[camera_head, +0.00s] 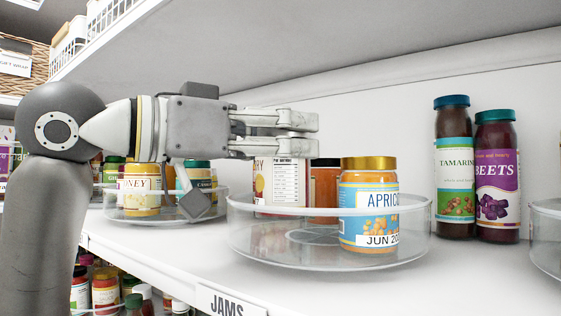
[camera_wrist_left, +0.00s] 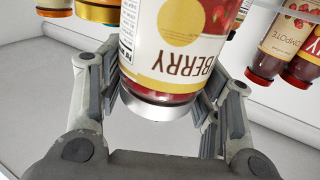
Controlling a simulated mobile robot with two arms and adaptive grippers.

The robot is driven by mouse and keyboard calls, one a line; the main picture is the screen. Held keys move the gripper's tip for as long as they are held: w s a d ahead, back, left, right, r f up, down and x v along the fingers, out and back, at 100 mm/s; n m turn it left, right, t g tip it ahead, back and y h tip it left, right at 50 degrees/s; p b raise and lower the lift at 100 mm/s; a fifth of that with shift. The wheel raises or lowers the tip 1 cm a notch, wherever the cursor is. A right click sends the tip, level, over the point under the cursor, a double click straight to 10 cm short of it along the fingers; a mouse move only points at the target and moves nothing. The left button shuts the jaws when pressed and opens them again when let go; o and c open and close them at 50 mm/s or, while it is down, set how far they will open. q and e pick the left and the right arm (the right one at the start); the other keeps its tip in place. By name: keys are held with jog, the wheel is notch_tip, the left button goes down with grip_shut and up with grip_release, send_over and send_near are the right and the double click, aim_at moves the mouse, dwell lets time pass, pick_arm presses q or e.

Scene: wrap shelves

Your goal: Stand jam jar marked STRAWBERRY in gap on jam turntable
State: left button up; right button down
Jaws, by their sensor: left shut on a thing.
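The jam jar whose label ends in BERRY (camera_wrist_left: 180,55) is between the fingers of my left gripper (camera_head: 312,135), with its silver lid toward the wrist camera. In the head view its white label (camera_head: 285,185) shows below the fingers, upright, at the back left of the clear jam turntable (camera_head: 330,258). Its base is behind the rim, so I cannot tell whether it touches the turntable floor. The apricot jar (camera_head: 368,205) with gold lid stands at the turntable's right. A reddish-brown jar (camera_head: 323,188) stands behind, between them. My right gripper is not in view.
Tall jars marked TAMARIN (camera_head: 454,175) and BEETS (camera_head: 497,180) stand to the right. Another clear turntable (camera_head: 165,218) with a honey jar (camera_head: 142,190) is at left. The shelf above is close over my gripper. A JAMS label (camera_head: 228,304) is on the shelf edge.

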aim_at(281, 168)
pick_arm(q)
jog(key=shift+w+f, duration=0.2)
jog(key=shift+f, duration=0.05)
jog(key=shift+f+p, duration=0.65)
jog(key=shift+f, duration=0.8)
jog(key=shift+s+f, duration=0.1)
jog(key=o, duration=1.4)
